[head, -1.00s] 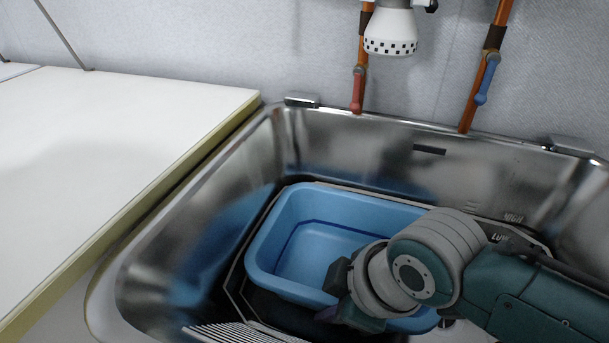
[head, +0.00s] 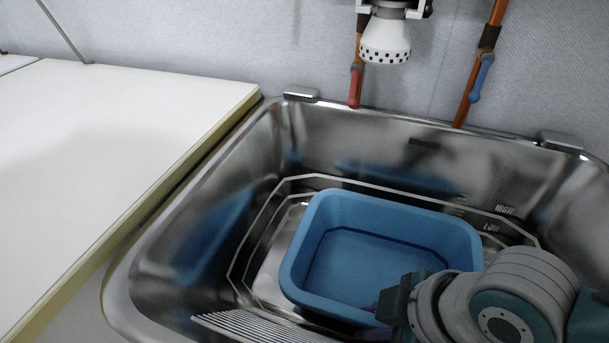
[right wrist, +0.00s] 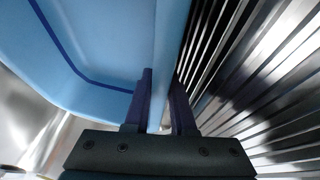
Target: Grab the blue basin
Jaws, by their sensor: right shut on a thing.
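The blue basin (head: 375,262) is a rectangular tub with a darker blue line around its inside. It is inside the metal sink (head: 380,133) in the head view. My right gripper (head: 385,315) is at the basin's near side, at its lower right in the picture. In the right wrist view the two fingers of my right gripper (right wrist: 162,105) stand on either side of the wall of the basin (right wrist: 95,45) and are shut on it. In the head view my wrist hides part of the basin's near right corner. My left gripper is not in view.
A ribbed metal drainboard (head: 250,328) lies at the sink's near side. A white counter (head: 100,140) borders the sink on the left. A white shower head (head: 386,42) and copper pipes (head: 484,70) are above the back rim.

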